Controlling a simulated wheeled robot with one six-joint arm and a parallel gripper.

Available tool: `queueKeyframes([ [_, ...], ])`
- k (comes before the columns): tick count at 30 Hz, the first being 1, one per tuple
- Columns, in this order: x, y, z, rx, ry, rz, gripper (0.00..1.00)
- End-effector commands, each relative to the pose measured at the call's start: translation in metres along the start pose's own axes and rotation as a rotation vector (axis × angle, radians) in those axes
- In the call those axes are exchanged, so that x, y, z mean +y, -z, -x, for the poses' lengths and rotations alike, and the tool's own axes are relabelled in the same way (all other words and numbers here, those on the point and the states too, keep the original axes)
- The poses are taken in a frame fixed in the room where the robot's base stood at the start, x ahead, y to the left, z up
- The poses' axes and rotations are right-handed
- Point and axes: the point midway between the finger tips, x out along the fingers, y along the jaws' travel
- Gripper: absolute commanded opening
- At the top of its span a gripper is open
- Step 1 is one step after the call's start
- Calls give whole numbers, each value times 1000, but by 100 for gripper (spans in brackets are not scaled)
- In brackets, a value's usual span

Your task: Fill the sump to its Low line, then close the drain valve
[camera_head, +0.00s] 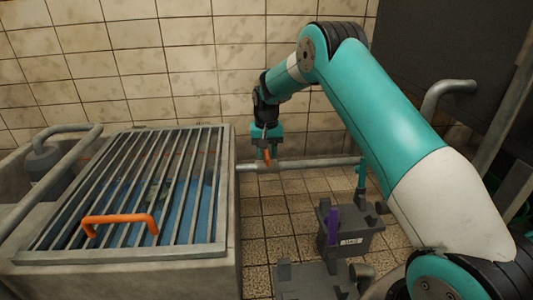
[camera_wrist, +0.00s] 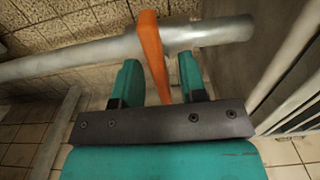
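The sump is a concrete basin (camera_head: 228,250) under a bar grate (camera_head: 130,258) at the left of the head view. Blue water (camera_head: 190,215) shows between the bars. I cannot make out a Low line or judge the level against it. A grey pipe (camera_head: 310,163) runs right from the basin, also in the wrist view (camera_wrist: 90,55). The drain valve's orange lever (camera_wrist: 151,45) stands across this pipe; it also shows in the head view (camera_head: 267,157). My gripper (camera_head: 266,148) is at the lever. In the wrist view its teal fingers (camera_wrist: 162,75) are apart, with the lever between them and a gap to the right.
An orange handle (camera_head: 120,218) stands up from the grate's front. Grey boxes (camera_head: 350,242) with a purple upright piece (camera_head: 333,225) stand on the tiled floor to the right. A bent pipe (camera_head: 65,160) lies over the basin's left side. Open floor (camera_head: 285,215) lies between basin and boxes.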

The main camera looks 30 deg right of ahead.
Motion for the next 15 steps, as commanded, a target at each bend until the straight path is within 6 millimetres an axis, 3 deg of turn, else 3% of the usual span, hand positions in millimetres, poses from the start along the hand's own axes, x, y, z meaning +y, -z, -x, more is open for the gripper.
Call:
queueKeyframes([
  [2, 0, 0, 0, 0, 0, 0, 38],
  [7, 0, 0, 0, 0, 0, 0, 2],
  [15, 0, 0, 4, -2, -1, 28, 0],
])
